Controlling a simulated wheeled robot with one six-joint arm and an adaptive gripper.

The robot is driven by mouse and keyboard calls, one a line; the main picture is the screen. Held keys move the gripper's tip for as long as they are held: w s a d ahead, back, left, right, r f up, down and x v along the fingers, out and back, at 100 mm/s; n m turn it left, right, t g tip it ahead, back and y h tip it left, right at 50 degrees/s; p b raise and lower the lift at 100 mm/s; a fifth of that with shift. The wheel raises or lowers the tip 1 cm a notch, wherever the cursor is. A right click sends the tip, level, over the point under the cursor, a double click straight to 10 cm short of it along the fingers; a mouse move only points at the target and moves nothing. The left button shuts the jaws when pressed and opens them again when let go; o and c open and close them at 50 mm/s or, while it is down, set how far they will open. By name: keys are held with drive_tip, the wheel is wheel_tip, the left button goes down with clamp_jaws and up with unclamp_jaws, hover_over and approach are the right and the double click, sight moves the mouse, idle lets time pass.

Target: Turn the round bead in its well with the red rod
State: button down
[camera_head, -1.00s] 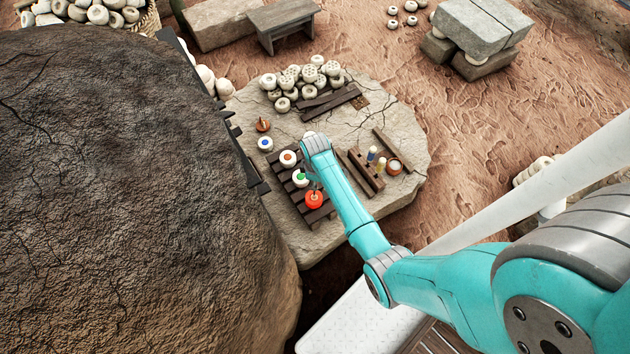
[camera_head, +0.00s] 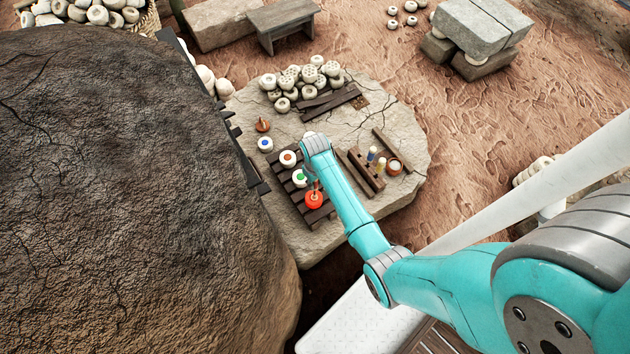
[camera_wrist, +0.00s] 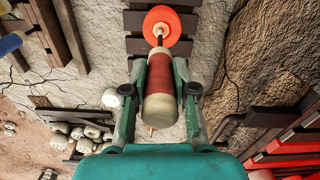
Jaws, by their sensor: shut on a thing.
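The round bead (camera_head: 314,201) glows orange-red on the near end of the dark slatted rack (camera_head: 318,217). My gripper (camera_wrist: 161,88) is shut on the red rod (camera_wrist: 160,78), which has a red grip and a pale butt end. The rod's thin dark shaft reaches the bead's hole; how deep it sits I cannot tell. In the head view my gripper (camera_head: 311,176) is just above the bead, partly hidden by my wrist.
White beads with green (camera_head: 299,178), orange (camera_head: 288,158) and blue (camera_head: 265,144) centres line up beyond the glowing bead. A wooden holder (camera_head: 366,172) with coloured rods stands right of my arm. The dark mud kiln (camera_head: 130,190) rises close on the left.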

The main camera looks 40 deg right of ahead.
drive_tip(key=shift+a, duration=0.1)
drive_tip(key=m, duration=0.3)
drive_tip(key=shift+m, duration=0.4)
drive_tip(key=m, duration=0.4)
idle(0.6)
drive_tip(key=n, duration=0.8)
idle(0.4)
drive_tip(key=n, duration=0.3)
drive_tip(key=shift+n, duration=0.3)
drive_tip(key=n, duration=0.4)
